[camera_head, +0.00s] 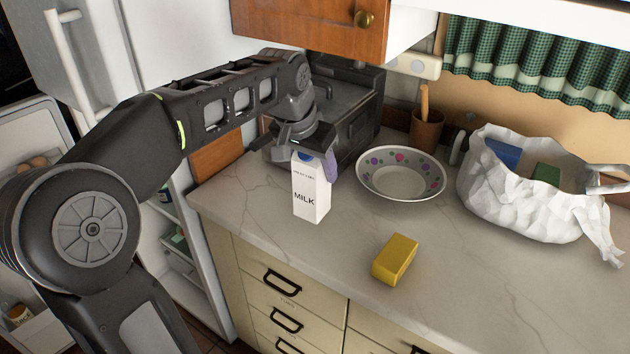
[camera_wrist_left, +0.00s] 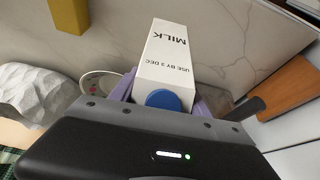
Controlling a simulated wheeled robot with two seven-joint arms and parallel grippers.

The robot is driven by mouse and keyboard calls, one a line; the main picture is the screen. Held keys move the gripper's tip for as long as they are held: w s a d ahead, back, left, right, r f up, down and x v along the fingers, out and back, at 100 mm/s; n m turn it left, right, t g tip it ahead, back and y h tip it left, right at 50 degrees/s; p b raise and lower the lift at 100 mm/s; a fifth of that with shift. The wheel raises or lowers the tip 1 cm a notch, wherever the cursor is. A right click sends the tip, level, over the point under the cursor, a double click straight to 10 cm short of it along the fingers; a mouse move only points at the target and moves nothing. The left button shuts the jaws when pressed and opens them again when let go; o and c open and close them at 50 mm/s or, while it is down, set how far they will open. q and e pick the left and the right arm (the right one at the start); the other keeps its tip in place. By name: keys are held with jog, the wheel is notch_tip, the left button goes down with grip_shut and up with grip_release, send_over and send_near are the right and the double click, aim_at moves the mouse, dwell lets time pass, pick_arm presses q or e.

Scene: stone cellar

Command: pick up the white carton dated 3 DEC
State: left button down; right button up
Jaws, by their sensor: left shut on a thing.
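The white milk carton (camera_head: 310,195) stands upright on or just above the counter near its left part; I cannot tell whether its base touches. It reads MILK, and in the left wrist view the carton (camera_wrist_left: 168,56) shows USE BY 3 DEC and a blue cap. My left gripper (camera_head: 309,160) comes down from above and is shut on the top of the carton. Its pale purple fingers sit on both sides of the carton in the left wrist view (camera_wrist_left: 160,93). My right gripper is not in view.
A yellow block (camera_head: 395,259) lies on the marble counter (camera_head: 340,250) in front. A spotted bowl (camera_head: 401,190) stands right of the carton, and a crumpled white bag (camera_head: 520,200) farther right. A dark appliance (camera_head: 355,125) stands behind. An open fridge (camera_head: 50,130) is at left.

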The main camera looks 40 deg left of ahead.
pick_arm(q)
notch_tip(320, 180, up, 5)
jog(key=shift+r, duration=0.15)
